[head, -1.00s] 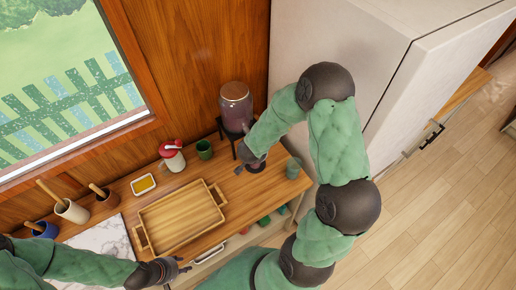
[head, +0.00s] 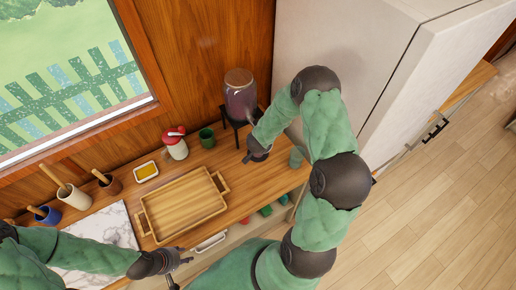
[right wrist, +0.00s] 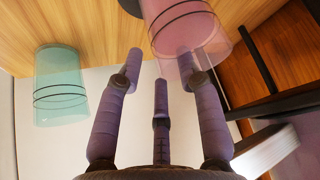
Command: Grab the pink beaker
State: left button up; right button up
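The pink beaker (right wrist: 190,38) is clear in the right wrist view, at the top right of centre, a see-through cup with dark rings. My right gripper (right wrist: 160,70) is open, its fingers pointing towards the beaker; the right finger overlaps the beaker's lower rim in the picture, and I cannot tell whether it touches. In the head view the right gripper (head: 256,150) is over the counter's right end and I cannot make out the pink beaker there. My left gripper (head: 180,262) is by the counter's front edge, empty, its fingers apart.
A teal beaker (right wrist: 62,85) stands to the left in the right wrist view, also in the head view (head: 296,158). A drink dispenser (head: 239,96) on a black stand is behind the right gripper. A wooden tray (head: 150,228), green cup (head: 207,138) and red-topped jar (head: 174,145) are left.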

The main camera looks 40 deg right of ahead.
jog(key=shift+s+a, duration=0.1)
grip_shut()
jog(key=shift+r, duration=0.1)
